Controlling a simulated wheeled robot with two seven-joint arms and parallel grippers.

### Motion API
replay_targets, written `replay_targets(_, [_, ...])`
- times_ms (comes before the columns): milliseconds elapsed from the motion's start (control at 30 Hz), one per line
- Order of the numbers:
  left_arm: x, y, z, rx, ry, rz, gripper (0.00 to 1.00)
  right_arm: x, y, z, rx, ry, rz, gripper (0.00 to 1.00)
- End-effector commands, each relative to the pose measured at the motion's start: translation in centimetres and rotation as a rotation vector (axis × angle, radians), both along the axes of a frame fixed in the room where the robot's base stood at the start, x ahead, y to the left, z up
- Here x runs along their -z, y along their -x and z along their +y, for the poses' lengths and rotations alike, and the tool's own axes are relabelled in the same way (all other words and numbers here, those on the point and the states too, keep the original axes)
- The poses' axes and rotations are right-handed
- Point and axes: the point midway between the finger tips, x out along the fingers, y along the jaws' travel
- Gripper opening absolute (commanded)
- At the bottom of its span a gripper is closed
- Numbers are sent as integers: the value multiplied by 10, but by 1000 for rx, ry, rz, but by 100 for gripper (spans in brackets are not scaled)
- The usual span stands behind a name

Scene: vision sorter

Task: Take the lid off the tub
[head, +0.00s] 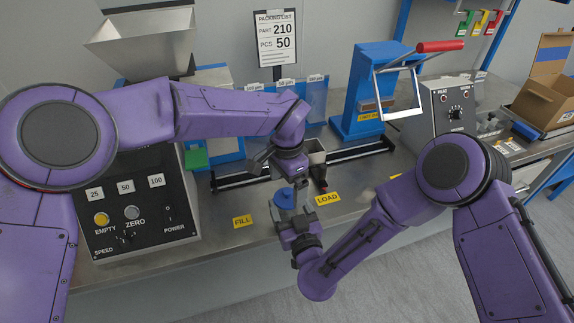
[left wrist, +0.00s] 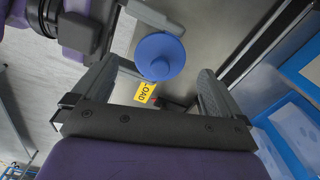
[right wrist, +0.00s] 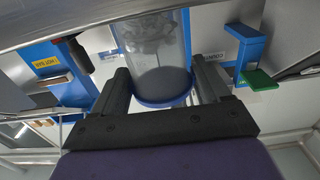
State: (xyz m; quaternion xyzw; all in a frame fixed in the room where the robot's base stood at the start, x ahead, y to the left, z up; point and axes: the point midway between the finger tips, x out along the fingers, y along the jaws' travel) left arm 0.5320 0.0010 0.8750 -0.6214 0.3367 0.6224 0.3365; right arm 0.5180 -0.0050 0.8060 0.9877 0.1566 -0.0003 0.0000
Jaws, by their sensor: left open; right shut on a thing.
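The tub (head: 291,213) is clear, with a blue lid (head: 285,197) on top. My right gripper (head: 296,216) is shut on the tub's body near the front of the bench. In the right wrist view the clear wall (right wrist: 158,52) stands between the two fingers, with the lid's blue rim (right wrist: 162,101) close by and greyish contents inside. My left gripper (head: 290,176) is open above the lid. In the left wrist view the round lid (left wrist: 160,56), with a raised knob, lies beyond and between the spread fingers, apart from them.
FILL (head: 242,221) and LOAD (head: 328,198) labels mark the bench front. A control box (head: 130,215) stands left, a blue press with a red handle (head: 378,90) behind right, and a dark rail (head: 345,153) behind the tub. An open carton (head: 545,95) is far right.

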Motion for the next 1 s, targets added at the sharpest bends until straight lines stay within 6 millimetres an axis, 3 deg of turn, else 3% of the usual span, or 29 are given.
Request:
replay_targets(200, [26, 0, 0, 1, 0, 0, 100, 0, 0, 0, 0, 0, -1, 21])
replay_targets(500, [29, 0, 0, 2, 0, -1, 100, 0, 0, 0, 0, 0, -1, 21])
replay_targets(700, [29, 0, 0, 2, 0, -1, 35, 0, 0, 0, 0, 0, -1, 21])
replay_targets(1000, [26, 0, -1, 2, 2, -1, 34, 0, 0, 0, 0, 0, 0, 21])
